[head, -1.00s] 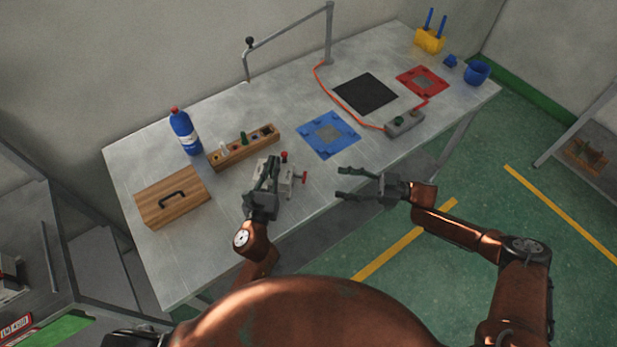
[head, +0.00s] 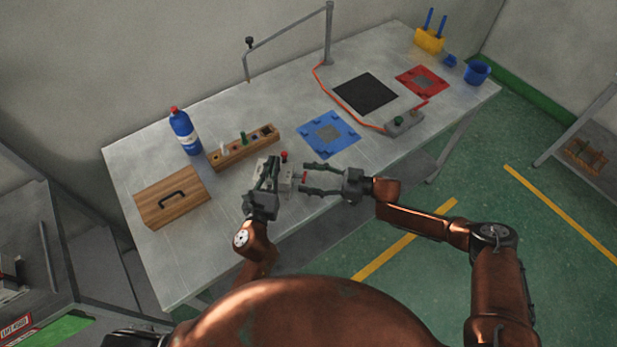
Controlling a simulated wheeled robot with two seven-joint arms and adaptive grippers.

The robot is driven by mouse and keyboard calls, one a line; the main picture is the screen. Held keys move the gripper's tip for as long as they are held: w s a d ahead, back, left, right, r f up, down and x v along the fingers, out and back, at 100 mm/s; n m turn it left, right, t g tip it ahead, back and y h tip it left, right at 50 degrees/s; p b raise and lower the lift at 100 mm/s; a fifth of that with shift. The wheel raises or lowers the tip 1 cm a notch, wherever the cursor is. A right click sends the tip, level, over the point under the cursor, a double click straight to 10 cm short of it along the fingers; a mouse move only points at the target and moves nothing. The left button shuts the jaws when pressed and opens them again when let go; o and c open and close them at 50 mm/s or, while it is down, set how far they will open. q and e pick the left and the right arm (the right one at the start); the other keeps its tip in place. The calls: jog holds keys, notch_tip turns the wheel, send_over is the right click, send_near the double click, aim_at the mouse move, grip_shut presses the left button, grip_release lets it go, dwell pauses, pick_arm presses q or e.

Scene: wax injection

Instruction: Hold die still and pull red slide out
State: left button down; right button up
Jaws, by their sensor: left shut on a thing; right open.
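The die (head: 286,181) is a small grey metal block on the table's front part, with a red knob (head: 284,155) on top. The red slide (head: 304,177) sticks out of its right side. My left gripper (head: 268,175) is shut on the die at its left part and hides some of it. My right gripper (head: 306,178) is open, coming from the right, with its fingers on either side of the red slide's end. I cannot tell whether they touch it.
A wooden block with pegs (head: 232,153) stands behind the die, and a wooden lid with a black handle (head: 160,206) lies to the left. A blue bottle (head: 185,133) stands behind them. A blue plate (head: 344,142) and a control box (head: 405,123) lie to the right.

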jog(key=shift+c, duration=0.4)
grip_shut()
dwell(0.4)
